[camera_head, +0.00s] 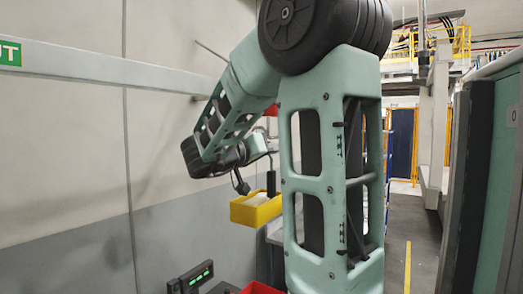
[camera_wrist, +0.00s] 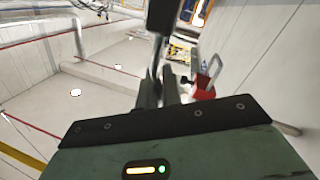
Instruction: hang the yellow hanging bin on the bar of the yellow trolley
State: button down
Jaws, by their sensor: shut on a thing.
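The yellow hanging bin (camera_head: 256,211) is in the head view, just left of my arm's large upright link, roughly level and off any surface. A dark upright piece (camera_head: 271,183) rises from it toward my gripper (camera_head: 271,158), which is small and partly unclear there. In the wrist view my gripper (camera_wrist: 161,92) is shut on a dark bar-like part that runs up out of the frame; the bin's yellow body is not clear there. I cannot make out the yellow trolley or its bar for certain in either view.
A red container (camera_head: 262,288) shows at the bottom edge below the bin, with a dark display with green digits (camera_head: 190,279) to its left. A wall closes the left side. A dark cabinet (camera_head: 470,190) stands at right; open floor (camera_head: 415,245) lies before it.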

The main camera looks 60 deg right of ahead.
jog(key=w+d+f+b, duration=0.1)
jog(key=w+f+b, duration=0.1)
jog(key=w, duration=0.6)
jog(key=shift+w+f, duration=0.15)
jog(key=shift+w, duration=0.2)
dwell(0.6)
jog(key=c, duration=1.5)
grip_release()
jog(key=b+v, duration=0.7)
jog(key=v, duration=1)
jog(key=shift+w+a, duration=0.15)
jog(key=shift+a, duration=0.05)
